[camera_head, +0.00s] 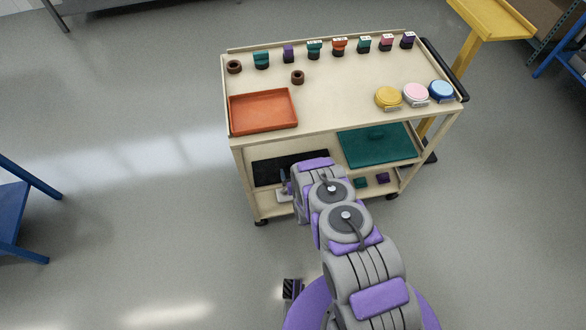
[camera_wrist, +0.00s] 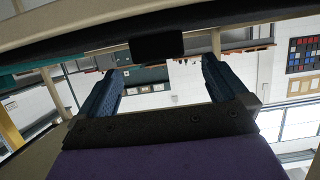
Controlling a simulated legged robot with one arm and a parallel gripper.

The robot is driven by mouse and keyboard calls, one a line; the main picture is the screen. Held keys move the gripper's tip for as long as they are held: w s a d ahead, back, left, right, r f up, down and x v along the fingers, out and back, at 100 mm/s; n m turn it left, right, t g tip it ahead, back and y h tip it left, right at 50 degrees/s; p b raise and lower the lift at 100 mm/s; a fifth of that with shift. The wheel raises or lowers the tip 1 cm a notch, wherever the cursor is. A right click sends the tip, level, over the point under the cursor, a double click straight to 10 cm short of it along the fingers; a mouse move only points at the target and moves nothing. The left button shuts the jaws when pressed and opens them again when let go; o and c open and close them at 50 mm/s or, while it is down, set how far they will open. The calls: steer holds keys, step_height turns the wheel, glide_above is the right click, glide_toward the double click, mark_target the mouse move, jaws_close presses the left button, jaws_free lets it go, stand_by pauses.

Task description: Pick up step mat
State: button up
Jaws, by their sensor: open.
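The step mat appears to be the flat black mat (camera_head: 265,172) on the cart's middle shelf, at the left, under the top tray. My arm hides its right front part. In the wrist view a dark edge with a black block-like tab (camera_wrist: 156,46) crosses the top, likely the same mat. My gripper (camera_head: 284,186) is at the mat's front edge in the head view. In the wrist view my gripper (camera_wrist: 160,85) has its two blue fingers wide apart, with nothing between them. The tab lies beyond the fingertips, roughly centred in the gap.
The beige cart (camera_head: 340,85) carries an orange tray (camera_head: 263,112), several small coloured items and round lidded tins. A teal panel (camera_head: 375,146) lies right of the mat. A yellow stand (camera_head: 490,20) is behind right. A blue frame (camera_head: 12,215) stands left; floor between is clear.

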mark_target(292, 162)
steer(key=shift+w+a+f, duration=0.35)
steer(key=shift+w+a, duration=0.15)
steer(key=shift+w+d+b, duration=0.2)
steer(key=shift+w+b, duration=0.1)
steer(key=shift+w, duration=0.05)
steer(key=x, duration=0.1)
steer(key=b+x, duration=0.1)
steer(key=x, duration=0.2)
steer(key=shift+w+d+r+b, duration=0.1)
steer(key=shift+d+b, duration=0.2)
steer(key=shift+w+a, duration=0.2)
steer(key=shift+a, duration=0.25)
steer(key=shift+d, duration=0.35)
steer(key=c, duration=0.5)
steer(key=shift+a, duration=0.1)
steer(key=c, duration=0.5)
steer(key=shift+o, duration=0.2)
steer(key=shift+a, duration=0.1)
